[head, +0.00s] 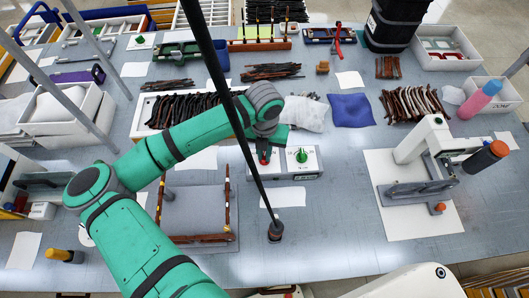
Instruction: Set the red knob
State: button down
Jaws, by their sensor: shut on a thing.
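A white box (290,172) with two knobs stands near the middle of the table. The green knob (301,156) is on its right half and is clear of my arm. The red knob (264,159) is on its left half and is partly covered from above. My gripper (265,151) reaches down over the red knob and is shut on it. Its fingertips are small and mostly hidden by my green arm's end, so the knob's exact angle cannot be read.
A board with brown posts (205,212) lies to the left. A white press (425,150) stands at right. Bundles of frame parts (185,108) and a blue cushion (351,110) lie behind.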

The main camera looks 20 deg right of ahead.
aim_at(264, 157)
jog(key=m, duration=0.6)
jog(key=shift+m, duration=0.3)
dwell(0.4)
jog(key=c, duration=1.8)
grip_release()
jog(key=shift+r, duration=0.1)
notch_tip(264, 157, up, 11)
jog(key=shift+f, duration=0.15)
jog(key=shift+s, duration=0.1)
